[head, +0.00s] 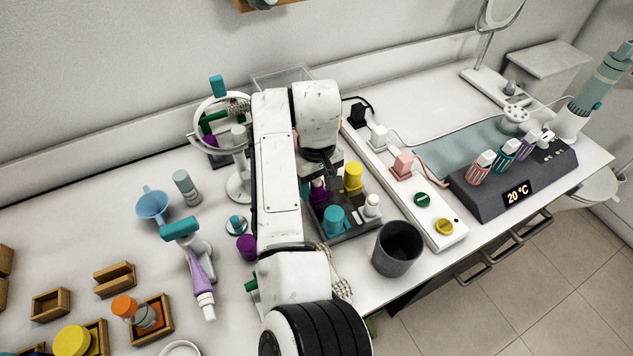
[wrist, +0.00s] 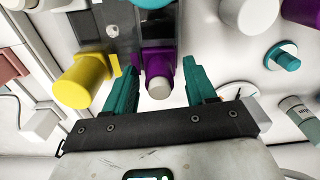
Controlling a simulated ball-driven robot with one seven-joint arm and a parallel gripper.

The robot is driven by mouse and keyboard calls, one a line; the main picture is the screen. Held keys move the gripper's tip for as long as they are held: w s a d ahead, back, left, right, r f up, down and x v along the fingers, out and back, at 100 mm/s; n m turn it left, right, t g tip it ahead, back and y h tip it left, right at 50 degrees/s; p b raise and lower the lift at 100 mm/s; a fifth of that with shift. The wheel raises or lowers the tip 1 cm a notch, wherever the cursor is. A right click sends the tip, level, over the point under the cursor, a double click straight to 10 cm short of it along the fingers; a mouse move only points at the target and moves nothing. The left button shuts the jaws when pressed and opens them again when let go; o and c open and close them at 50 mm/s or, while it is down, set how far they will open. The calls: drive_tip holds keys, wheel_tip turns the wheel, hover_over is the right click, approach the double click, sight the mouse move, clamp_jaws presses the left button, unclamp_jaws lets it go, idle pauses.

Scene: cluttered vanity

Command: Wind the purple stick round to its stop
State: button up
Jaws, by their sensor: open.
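The purple stick (wrist: 160,66) stands in a dark grey holder (wrist: 122,40), with a pale round end facing the wrist camera. In the head view its purple body (head: 318,191) shows partly behind my arm. My gripper (wrist: 161,72) is open, its two teal fingers on either side of the purple stick, with a visible gap on each side. In the head view my arm hides most of the gripper. A yellow stick (wrist: 83,80) stands left of the left finger, close to it; it also shows in the head view (head: 352,177).
The holder also bears a teal piece (head: 333,219) and a white-topped piece (head: 372,204). A dark cup (head: 398,248) stands in front. A power strip (head: 405,172) runs along the right.

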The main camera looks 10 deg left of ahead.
drive_tip(key=shift+f, duration=0.2)
drive_tip(key=shift+c, duration=0.2)
clamp_jaws()
